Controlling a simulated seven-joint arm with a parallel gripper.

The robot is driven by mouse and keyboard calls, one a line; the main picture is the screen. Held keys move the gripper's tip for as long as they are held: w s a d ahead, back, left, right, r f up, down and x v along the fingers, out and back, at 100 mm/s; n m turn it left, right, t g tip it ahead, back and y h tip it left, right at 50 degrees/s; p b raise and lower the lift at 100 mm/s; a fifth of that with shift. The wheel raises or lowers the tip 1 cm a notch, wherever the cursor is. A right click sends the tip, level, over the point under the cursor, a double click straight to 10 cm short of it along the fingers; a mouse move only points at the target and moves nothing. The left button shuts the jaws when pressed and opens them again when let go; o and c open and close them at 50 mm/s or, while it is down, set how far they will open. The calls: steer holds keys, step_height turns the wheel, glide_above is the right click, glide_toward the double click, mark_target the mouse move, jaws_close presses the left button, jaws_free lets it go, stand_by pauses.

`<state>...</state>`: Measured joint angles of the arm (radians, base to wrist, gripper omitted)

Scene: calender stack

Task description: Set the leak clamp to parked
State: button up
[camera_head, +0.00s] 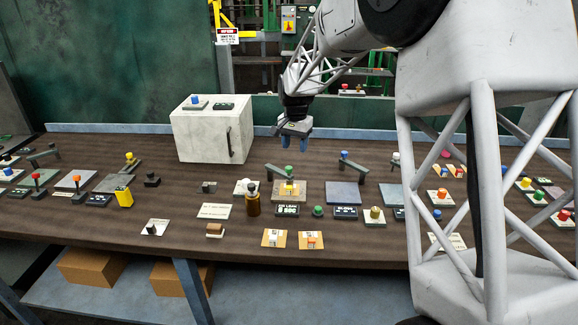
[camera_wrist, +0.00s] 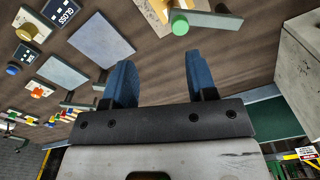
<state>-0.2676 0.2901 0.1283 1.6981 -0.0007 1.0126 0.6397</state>
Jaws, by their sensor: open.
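My gripper (camera_head: 293,140) hangs above the back middle of the brown bench, its two blue fingers apart with nothing between them. It also shows in the wrist view (camera_wrist: 159,68), above the bench. I cannot tell for certain which fitting is the leak clamp. Below the gripper, a dark bar with a green knob (camera_head: 289,170) lies behind a wood-coloured plate with a yellow knob (camera_head: 289,187). The green knob also shows in the wrist view (camera_wrist: 180,25), apart from the fingers. A dark bar with a blue knob (camera_head: 344,155) lies to the right, behind a grey plate (camera_head: 342,194).
A white box (camera_head: 200,137) stands at the back left of the gripper. A brown bottle (camera_head: 252,203) stands upright in front. Several small knobs and plates crowd both sides.

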mark_target(289, 168)
steer(key=shift+w+a+f, duration=1.1)
steer(key=shift+w, duration=0.15)
steer(key=shift+f, duration=0.1)
steer(key=shift+f, duration=3.8)
jaws_close()
